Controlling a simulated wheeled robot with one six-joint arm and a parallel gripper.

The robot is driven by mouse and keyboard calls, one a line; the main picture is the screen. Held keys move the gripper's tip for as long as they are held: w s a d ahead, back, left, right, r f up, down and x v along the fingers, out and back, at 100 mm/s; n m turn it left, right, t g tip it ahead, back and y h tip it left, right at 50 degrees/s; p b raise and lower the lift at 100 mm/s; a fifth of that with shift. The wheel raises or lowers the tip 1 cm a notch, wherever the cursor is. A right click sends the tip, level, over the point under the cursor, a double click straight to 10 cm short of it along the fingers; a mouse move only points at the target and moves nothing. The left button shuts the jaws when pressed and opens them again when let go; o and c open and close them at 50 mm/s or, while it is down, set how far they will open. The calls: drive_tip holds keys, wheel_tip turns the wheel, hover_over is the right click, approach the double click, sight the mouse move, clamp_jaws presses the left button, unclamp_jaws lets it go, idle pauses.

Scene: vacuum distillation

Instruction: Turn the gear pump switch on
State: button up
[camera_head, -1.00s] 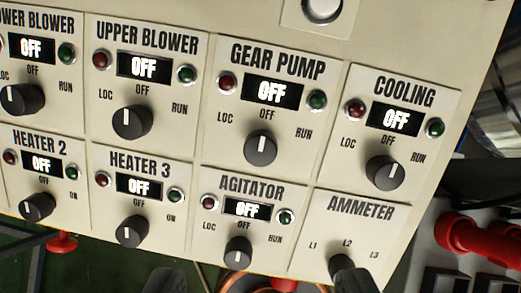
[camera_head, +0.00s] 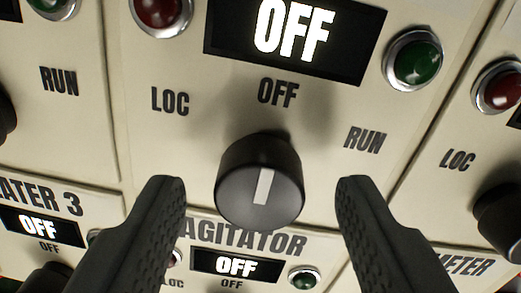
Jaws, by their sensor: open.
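The gear pump switch (camera_head: 260,183) is a round black knob with a white pointer line, set on the cream panel. Its pointer is close to upright, toward the OFF mark (camera_head: 278,93). LOC (camera_head: 170,101) is printed to its left and RUN (camera_head: 365,140) to its right. The display (camera_head: 295,38) above reads OFF. My gripper (camera_head: 260,195) is open, with one dark finger on each side of the knob and a visible gap on both sides. The gear pump name label is out of view now.
A red lamp (camera_head: 160,14) and a green lamp (camera_head: 413,59) flank the display. The agitator display (camera_head: 236,265) reads OFF below, between my fingers. The cooling knob (camera_head: 502,214) is at the right edge. Another black knob (camera_head: 6,118) is at the left edge.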

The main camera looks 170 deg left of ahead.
drive_tip(key=shift+w+d+f, duration=0.1)
drive_tip(key=shift+w+f, duration=0.05)
drive_tip(key=shift+f, duration=0.3)
drive_tip(key=c, duration=1)
drive_tip(key=shift+o, duration=0.2)
drive_tip(key=shift+m, duration=0.5)
drive_tip(key=m, duration=0.5)
drive_tip(key=shift+m, duration=0.3)
drive_tip(key=m, duration=0.5)
drive_tip(key=shift+m, duration=0.4)
